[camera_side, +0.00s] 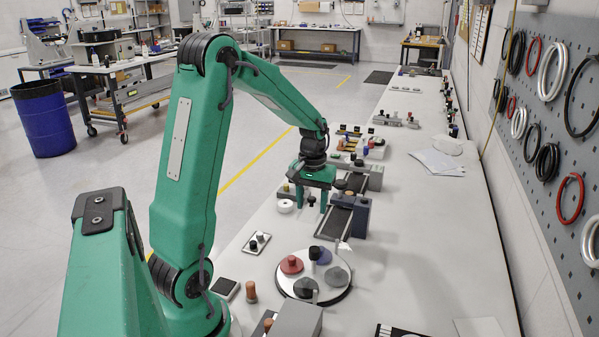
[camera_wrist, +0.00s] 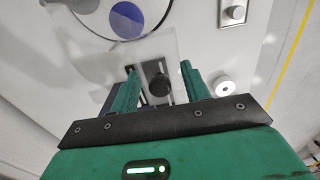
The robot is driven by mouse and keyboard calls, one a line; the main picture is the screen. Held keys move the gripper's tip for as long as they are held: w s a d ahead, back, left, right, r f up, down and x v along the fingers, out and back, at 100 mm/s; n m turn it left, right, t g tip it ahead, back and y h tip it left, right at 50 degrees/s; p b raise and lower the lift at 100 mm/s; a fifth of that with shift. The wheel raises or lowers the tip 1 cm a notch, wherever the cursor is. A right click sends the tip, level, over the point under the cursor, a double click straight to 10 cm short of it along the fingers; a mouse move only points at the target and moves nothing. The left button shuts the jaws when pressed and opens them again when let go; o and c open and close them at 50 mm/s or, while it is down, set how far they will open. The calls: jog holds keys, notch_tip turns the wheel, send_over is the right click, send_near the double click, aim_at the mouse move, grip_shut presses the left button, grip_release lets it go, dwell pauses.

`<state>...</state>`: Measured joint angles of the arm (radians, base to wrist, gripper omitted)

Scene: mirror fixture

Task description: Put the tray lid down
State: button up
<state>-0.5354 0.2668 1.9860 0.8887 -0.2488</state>
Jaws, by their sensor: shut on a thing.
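My gripper (camera_side: 312,203) points down over the bench, just left of a dark belt unit. In the wrist view its two green fingers (camera_wrist: 162,88) stand apart, with a dark round knob (camera_wrist: 158,84) between them. I take the clear, see-through sheet (camera_wrist: 113,62) around the knob to be the tray lid, held by my gripper. The finger contact is not clear. In the side view the lid can hardly be made out. Whether it touches anything below cannot be told. I cannot pick out the tray for certain.
A white turntable (camera_side: 285,282) with red, grey and blue discs stands nearer the camera. The belt unit (camera_side: 350,213) is close on the right of my gripper. A white round piece (camera_side: 286,206) and a small knobbed plate (camera_side: 257,243) lie left. The bench's right side is largely clear.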

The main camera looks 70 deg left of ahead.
send_over(287, 226)
notch_tip(287, 226, down, 7)
jog(key=shift+r, duration=0.15)
jog(key=shift+f, duration=2)
jog(key=shift+f, duration=0.1)
jog(key=o, duration=0.9)
jog(key=shift+o, duration=0.2)
